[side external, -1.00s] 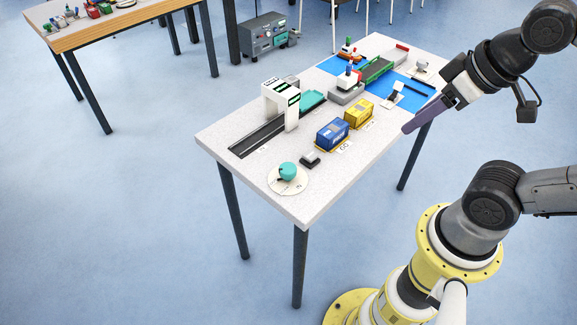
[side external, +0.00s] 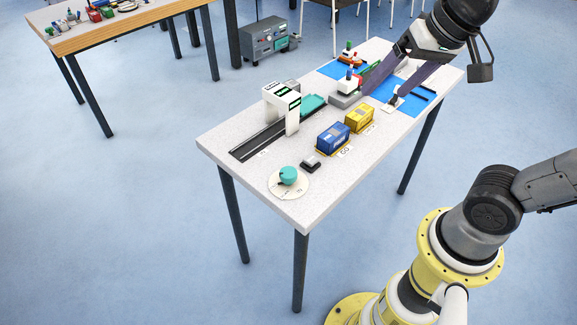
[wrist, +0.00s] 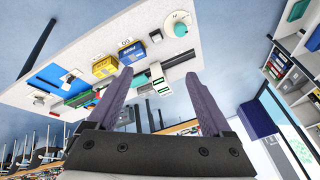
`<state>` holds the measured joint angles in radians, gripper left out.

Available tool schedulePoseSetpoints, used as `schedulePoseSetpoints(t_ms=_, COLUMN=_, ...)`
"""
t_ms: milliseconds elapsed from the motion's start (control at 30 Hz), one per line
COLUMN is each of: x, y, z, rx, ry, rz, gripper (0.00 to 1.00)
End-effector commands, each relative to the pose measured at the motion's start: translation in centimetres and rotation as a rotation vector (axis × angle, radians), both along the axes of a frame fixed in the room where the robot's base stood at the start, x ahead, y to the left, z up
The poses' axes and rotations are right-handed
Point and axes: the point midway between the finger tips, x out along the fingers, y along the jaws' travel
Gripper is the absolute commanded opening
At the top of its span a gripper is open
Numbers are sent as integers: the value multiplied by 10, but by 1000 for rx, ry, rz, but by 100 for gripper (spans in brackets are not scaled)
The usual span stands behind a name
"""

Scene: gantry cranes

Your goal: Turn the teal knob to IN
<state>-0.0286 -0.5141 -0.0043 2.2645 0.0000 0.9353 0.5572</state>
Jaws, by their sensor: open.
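The teal knob (side external: 288,175) sits on a round white dial plate (side external: 301,191) at the near left corner of the table. The dial markings are too small to read for certain. The knob also shows at the upper right of the table in the wrist view (wrist: 180,30). My gripper (side external: 383,92) is over the far right part of the table, well away from the knob. Its two purple fingers are apart with nothing between them, as the wrist view also shows (wrist: 157,92).
A white gantry (side external: 283,106) stands over a dark track (side external: 258,140). Blue (side external: 332,137) and yellow (side external: 359,118) containers stand mid-table, with a black button box (side external: 311,163) near the dial. A crane model (side external: 350,84) stands near my fingers. The space above the knob is clear.

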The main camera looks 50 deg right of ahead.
Motion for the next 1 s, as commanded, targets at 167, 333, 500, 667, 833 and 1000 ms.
schedulePoseSetpoints(t_ms=167, x=54, y=11, z=-4, rx=68, ry=93, rz=-130, gripper=84)
schedulePoseSetpoints(t_ms=333, x=106, y=27, z=-26, rx=104, ry=193, rz=-233, gripper=84)
schedulePoseSetpoints(t_ms=500, x=149, y=46, z=-66, rx=102, ry=299, rz=-285, gripper=84)
schedulePoseSetpoints(t_ms=667, x=171, y=61, z=-107, rx=74, ry=387, rz=-272, gripper=84)
schedulePoseSetpoints(t_ms=833, x=173, y=69, z=-135, rx=51, ry=450, rz=-259, gripper=84)
schedulePoseSetpoints(t_ms=1000, x=171, y=71, z=-148, rx=44, ry=463, rz=-252, gripper=84)
